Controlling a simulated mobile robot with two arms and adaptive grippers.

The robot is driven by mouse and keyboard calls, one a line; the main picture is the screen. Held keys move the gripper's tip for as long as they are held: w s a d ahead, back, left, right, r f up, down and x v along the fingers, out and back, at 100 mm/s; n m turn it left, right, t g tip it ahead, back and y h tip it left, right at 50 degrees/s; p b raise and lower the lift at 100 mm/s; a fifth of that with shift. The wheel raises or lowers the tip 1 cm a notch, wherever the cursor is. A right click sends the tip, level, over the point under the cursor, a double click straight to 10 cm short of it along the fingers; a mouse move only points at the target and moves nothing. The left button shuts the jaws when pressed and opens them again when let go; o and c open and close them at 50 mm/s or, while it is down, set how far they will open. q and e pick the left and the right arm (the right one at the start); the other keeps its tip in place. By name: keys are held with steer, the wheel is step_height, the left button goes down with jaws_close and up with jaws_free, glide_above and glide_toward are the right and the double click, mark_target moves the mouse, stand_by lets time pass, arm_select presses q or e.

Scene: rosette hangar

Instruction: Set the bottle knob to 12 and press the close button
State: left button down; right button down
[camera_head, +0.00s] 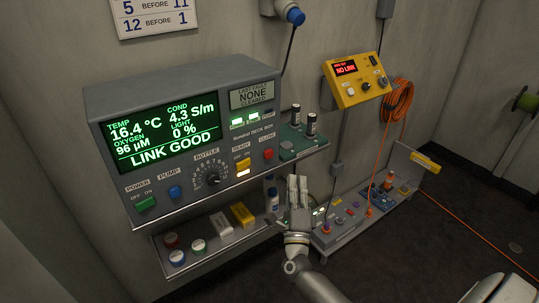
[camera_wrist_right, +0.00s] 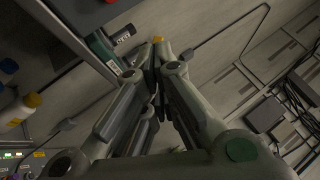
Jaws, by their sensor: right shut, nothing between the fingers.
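The black bottle knob (camera_head: 212,178) sits on the front of the grey deck box, inside a ring of numbers; its pointer setting is too small to read surely. The red close button (camera_head: 268,154) is at the right end of the same panel, beside the yellow ready switch (camera_head: 243,164). My right gripper (camera_head: 297,180) is to the right of and below the close button, fingers pointing up, apart from the panel. In the right wrist view its fingertips (camera_wrist_right: 158,42) are together with nothing between them. My left gripper is not in view.
The green screen (camera_head: 163,131) reads LINK GOOD; a smaller display (camera_head: 252,95) reads NONE CLEARED. A shelf (camera_head: 205,262) below holds capped jars and boxes. A yellow box (camera_head: 357,80) reads NO LINK. An orange cable (camera_head: 470,230) runs across the floor at right.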

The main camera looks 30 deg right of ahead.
mark_target(269, 154)
steer(key=shift+s+d+r+m+g+h, duration=0.15)
steer(key=shift+d+r+m+g+h, duration=0.2)
steer(key=shift+r+m+h, duration=0.3)
steer(key=w+b, duration=0.4)
steer(key=w, duration=0.4)
steer(key=shift+w+a, duration=0.4)
steer(key=shift+w, duration=0.15)
stand_by(0.9)
steer(key=shift+w+y+b, duration=0.25)
steer(key=shift+w+b, duration=0.05)
